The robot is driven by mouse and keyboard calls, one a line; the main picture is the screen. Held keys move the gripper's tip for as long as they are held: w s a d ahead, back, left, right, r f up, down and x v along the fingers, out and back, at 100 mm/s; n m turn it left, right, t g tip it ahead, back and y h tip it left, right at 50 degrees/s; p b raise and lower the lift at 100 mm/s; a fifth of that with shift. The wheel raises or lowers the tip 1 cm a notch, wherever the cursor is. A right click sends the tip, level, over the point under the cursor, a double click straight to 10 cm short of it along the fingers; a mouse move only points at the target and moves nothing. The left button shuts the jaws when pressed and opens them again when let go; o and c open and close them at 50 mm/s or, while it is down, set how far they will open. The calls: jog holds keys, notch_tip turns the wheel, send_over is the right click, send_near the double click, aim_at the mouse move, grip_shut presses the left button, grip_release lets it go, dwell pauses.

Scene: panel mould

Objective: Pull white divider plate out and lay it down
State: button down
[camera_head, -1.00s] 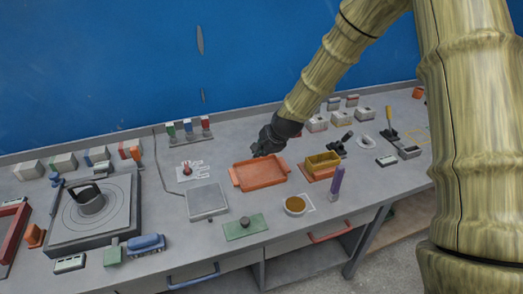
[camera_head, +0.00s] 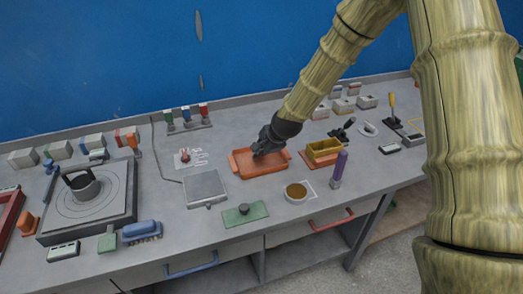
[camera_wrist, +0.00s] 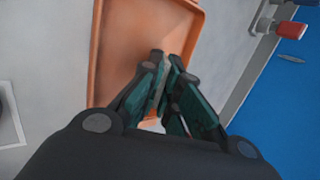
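My gripper (camera_head: 262,156) is low over the orange tray (camera_head: 242,172) in the head view, its tips at or inside the tray. In the wrist view the gripper's dark green fingers (camera_wrist: 167,60) nearly meet over the floor of the same tray (camera_wrist: 122,50). A thin pale strip between the fingers looks like the white divider plate (camera_wrist: 161,88) seen edge-on; most of it is hidden by the fingers. I cannot tell whether it touches the tray floor. The orange mould with yellow walls (camera_head: 322,158) stands right of the tray.
A grey square plate (camera_head: 205,188) lies left of the tray. A green plate with a knob (camera_head: 244,213), a round brown-filled dish (camera_head: 296,192) and an upright purple handle (camera_head: 339,167) stand in front. Red and blue blocks stand along the back. The blue wall is behind.

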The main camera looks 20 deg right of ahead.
jog(key=c, duration=1.6)
grip_release()
jog(key=shift+o, duration=0.2)
jog(key=shift+r, duration=0.1)
jog(key=v, duration=1.1)
jog(key=shift+s+r, duration=0.25)
jog(key=shift+r, duration=0.1)
